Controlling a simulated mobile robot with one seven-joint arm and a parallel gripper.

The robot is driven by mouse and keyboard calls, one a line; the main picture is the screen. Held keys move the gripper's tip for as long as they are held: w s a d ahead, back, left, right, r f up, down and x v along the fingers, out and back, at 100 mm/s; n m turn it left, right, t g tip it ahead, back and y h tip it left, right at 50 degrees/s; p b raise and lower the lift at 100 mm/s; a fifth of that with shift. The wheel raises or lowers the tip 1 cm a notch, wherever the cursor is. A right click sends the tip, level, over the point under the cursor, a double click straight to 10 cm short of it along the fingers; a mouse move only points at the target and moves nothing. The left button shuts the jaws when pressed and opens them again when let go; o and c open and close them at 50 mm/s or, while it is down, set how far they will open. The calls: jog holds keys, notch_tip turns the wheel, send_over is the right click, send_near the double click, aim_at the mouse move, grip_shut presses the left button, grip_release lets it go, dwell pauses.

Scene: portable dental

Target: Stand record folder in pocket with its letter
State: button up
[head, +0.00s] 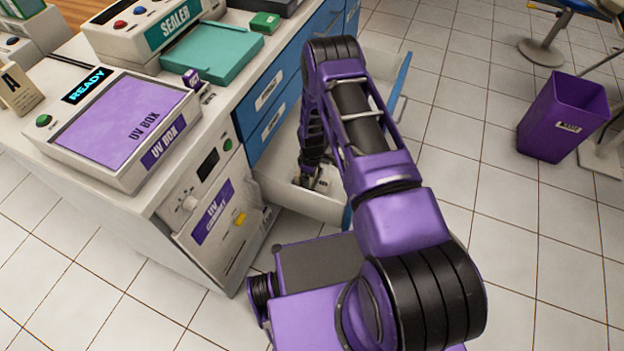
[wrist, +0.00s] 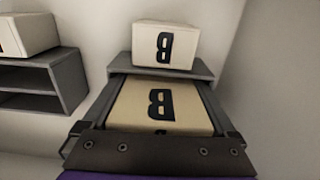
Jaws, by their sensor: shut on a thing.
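My gripper (wrist: 157,128) is shut on a cream record folder (wrist: 160,104) marked with a black B. In the wrist view the folder lies between the fingers, directly before a dark grey pocket (wrist: 118,60) topped by a cream block (wrist: 166,45) also marked B. The folder's far end reaches the pocket's mouth, within its side walls; how deep it sits I cannot tell. In the head view my gripper (head: 316,180) is low inside the open white drawer (head: 345,207), and the folder is mostly hidden there by my arm.
A second grey pocket (wrist: 42,82) with a cream block (wrist: 24,33) stands to the left; its letter is cut off. Pale drawer walls are close around.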

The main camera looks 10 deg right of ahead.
jog(key=shift+s+f, duration=0.1)
jog(key=shift+f, duration=0.15)
jog(key=o, duration=1)
jog(key=shift+s+d, duration=0.1)
jog(key=shift+r, duration=0.1)
jog(key=r+p, duration=0.1)
jog(key=r, duration=0.4)
jog(key=w+r+m+p, duration=0.1)
jog(key=r, duration=0.4)
jog(key=r+m+p, duration=0.1)
jog(key=r, duration=0.5)
jog(key=shift+w+p, duration=0.25)
jog(key=shift+p, duration=0.1)
jog(key=r+m, duration=0.1)
jog(key=r, duration=0.4)
jog(key=s+r+m+p, duration=0.1)
jog(key=r, duration=0.4)
jog(key=r+m, duration=0.1)
jog(key=r, duration=0.3)
jog(key=shift+s+r+m+p, duration=0.25)
jog(key=shift+r+m+p, duration=0.15)
